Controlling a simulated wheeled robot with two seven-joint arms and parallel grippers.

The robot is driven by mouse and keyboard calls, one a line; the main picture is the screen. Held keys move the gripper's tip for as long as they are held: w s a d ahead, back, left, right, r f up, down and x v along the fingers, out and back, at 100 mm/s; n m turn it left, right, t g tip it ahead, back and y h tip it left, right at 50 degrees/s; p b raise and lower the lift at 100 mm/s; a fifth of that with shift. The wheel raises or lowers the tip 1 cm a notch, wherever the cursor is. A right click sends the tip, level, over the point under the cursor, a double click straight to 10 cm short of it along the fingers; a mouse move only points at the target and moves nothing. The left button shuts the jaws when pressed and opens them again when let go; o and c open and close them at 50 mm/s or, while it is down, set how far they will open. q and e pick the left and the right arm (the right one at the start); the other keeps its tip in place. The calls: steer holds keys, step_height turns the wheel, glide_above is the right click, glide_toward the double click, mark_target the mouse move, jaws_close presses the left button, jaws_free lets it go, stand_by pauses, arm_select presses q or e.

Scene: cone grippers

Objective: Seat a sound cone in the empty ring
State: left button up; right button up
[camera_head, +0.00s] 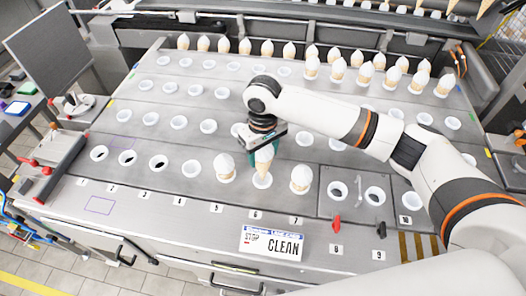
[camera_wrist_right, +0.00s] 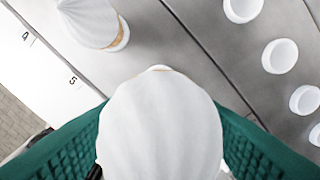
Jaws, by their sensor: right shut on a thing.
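My right gripper (camera_head: 266,148) has teal fingers and is shut on a cone (camera_head: 264,160) with a white top and tan wafer. The cone is upright, with its tip at a white ring (camera_head: 262,181) in the front row; I cannot tell whether it is fully seated. My left gripper is not in view.
Front rings at the left (camera_head: 99,153) and right (camera_head: 375,196) show dark holes. Another ring (camera_head: 191,168) holds no cone. Several cones (camera_head: 337,69) stand in the back rows.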

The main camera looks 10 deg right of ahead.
mark_target(263, 170)
steer(key=shift+f+b, duration=1.95)
steer(key=shift+b, duration=0.05)
steer(key=shift+f, duration=2.15)
steer(key=o, duration=0.8)
